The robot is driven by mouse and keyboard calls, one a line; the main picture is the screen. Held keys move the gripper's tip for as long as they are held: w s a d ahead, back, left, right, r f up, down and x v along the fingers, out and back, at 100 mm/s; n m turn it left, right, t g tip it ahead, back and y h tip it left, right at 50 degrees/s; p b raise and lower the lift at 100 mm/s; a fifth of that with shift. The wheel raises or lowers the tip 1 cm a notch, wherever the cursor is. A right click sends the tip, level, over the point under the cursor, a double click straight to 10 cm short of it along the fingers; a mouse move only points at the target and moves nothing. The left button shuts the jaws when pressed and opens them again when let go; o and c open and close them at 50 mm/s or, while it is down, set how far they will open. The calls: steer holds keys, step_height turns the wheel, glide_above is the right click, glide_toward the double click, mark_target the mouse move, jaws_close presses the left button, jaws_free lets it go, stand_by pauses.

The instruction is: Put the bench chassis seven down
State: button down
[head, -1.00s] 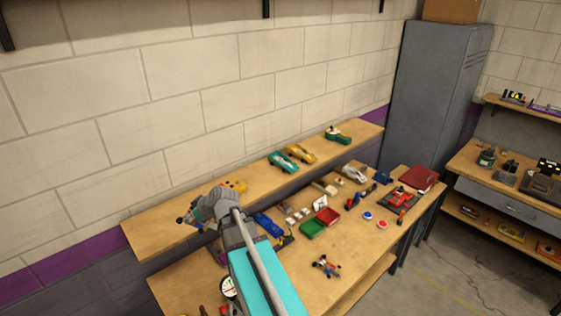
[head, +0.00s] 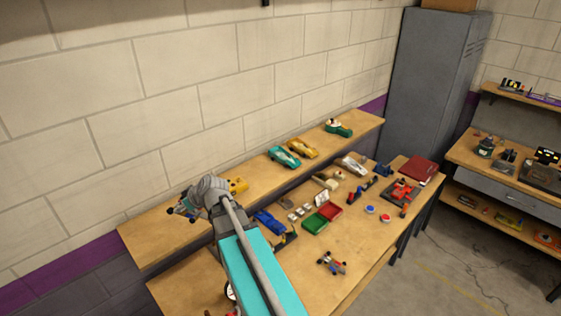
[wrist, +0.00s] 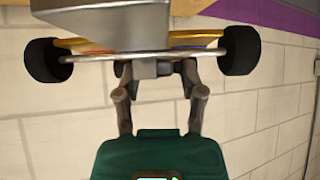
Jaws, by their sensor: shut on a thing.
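My gripper (wrist: 157,76) is shut on a chassis (wrist: 241,51) with black wheels at both sides, a thin axle rod, a yellow strip and a grey block. In the head view the held chassis (head: 181,208) is small and partly hidden by my wrist. It appears in front of the left part of the raised wooden shelf (head: 150,235). I cannot tell whether it touches the shelf.
A yellow car (head: 238,185) is on the shelf just right of my wrist. A teal car (head: 284,157), a gold car (head: 303,148) and a green car (head: 339,128) stand farther right. Green (head: 314,223) and red (head: 330,210) trays lie on the bench. The shelf's left end looks clear.

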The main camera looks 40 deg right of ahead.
steer(key=shift+w, duration=0.1)
steer(key=w+f+b, duration=0.2)
steer(key=w, duration=0.2)
steer(key=w+d+f+b, duration=0.1)
steer(key=w+f+b, duration=0.2)
steer(key=w, duration=0.1)
steer(key=w+d+f+b, duration=0.1)
steer(key=w+f+b, duration=0.2)
steer(key=w, duration=0.1)
steer(key=shift+d+f, duration=0.2)
steer(key=shift+d, duration=0.05)
steer(key=shift+w+f+b, duration=0.3)
steer(key=shift+w+b, duration=0.05)
steer(key=shift+b, duration=0.15)
steer(key=shift+w+d+f+b, duration=0.15)
steer(key=shift+w+f+b, duration=0.25)
steer(key=shift+f+b, duration=1.65)
steer(key=shift+f, duration=0.1)
steer(key=shift+c, duration=1)
jaws_free()
